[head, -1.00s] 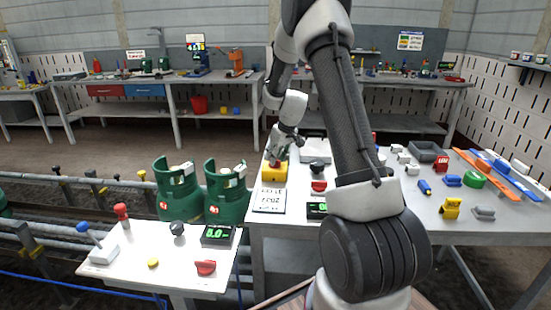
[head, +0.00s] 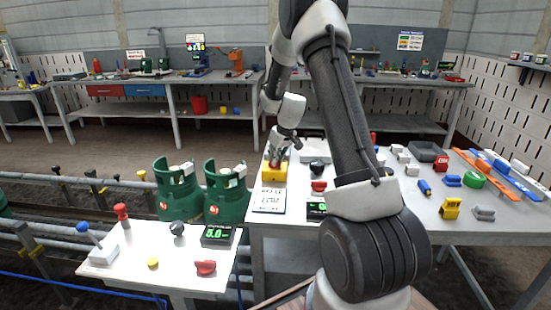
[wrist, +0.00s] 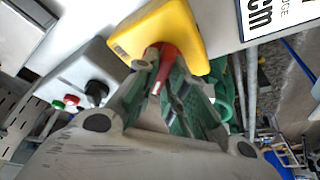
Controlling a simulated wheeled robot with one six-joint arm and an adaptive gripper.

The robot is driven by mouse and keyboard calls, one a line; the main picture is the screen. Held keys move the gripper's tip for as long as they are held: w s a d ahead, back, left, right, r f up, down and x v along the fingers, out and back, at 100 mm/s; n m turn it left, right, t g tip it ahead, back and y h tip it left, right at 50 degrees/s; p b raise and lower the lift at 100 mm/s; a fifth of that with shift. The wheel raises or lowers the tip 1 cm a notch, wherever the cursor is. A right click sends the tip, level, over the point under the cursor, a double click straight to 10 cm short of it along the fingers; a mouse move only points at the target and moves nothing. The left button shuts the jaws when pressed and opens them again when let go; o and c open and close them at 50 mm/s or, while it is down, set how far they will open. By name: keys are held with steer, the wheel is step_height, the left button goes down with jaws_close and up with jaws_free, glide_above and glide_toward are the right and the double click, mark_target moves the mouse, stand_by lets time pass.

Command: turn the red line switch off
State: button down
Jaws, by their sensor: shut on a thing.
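The red line switch is a red lever (wrist: 164,66) on a yellow box (wrist: 158,28). The yellow box (head: 273,172) also shows in the head view, on the near left part of the right table. My gripper (wrist: 166,84) is shut on the red lever, with a finger on each side of it. In the head view my gripper (head: 278,155) reaches down onto the box top. The fingers hide part of the lever, so its exact angle is hard to tell.
A white sign (head: 269,200) lies in front of the box. A red knob (head: 318,186) and black knob sit to its right. Green gas cylinders (head: 227,192) stand to the left. A left table (head: 130,262) holds a blue lever (head: 83,227) and a red knob (head: 205,267).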

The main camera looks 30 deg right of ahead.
steer(key=m+h, duration=0.1)
steer(key=m, duration=0.3)
steer(key=shift+a+m+h, duration=0.2)
steer(key=shift+m+h, duration=0.2)
steer(key=m+h, duration=0.1)
steer(key=m, duration=0.3)
steer(key=shift+g, duration=0.4)
steer(key=m, duration=0.2)
steer(key=m+g+h, duration=0.1)
steer(key=m, duration=0.1)
steer(key=shift+w+a+m+h, duration=0.1)
steer(key=shift+w+m+h, duration=0.05)
steer(key=shift+m+h, duration=0.2)
steer(key=shift+m+g+h, duration=0.25)
steer(key=shift+m+g, duration=0.55)
steer(key=shift+m, duration=1.15)
steer(key=c, duration=1.5)
jaws_free()
steer(key=v, duration=1.2)
steer(key=shift+w, duration=0.15)
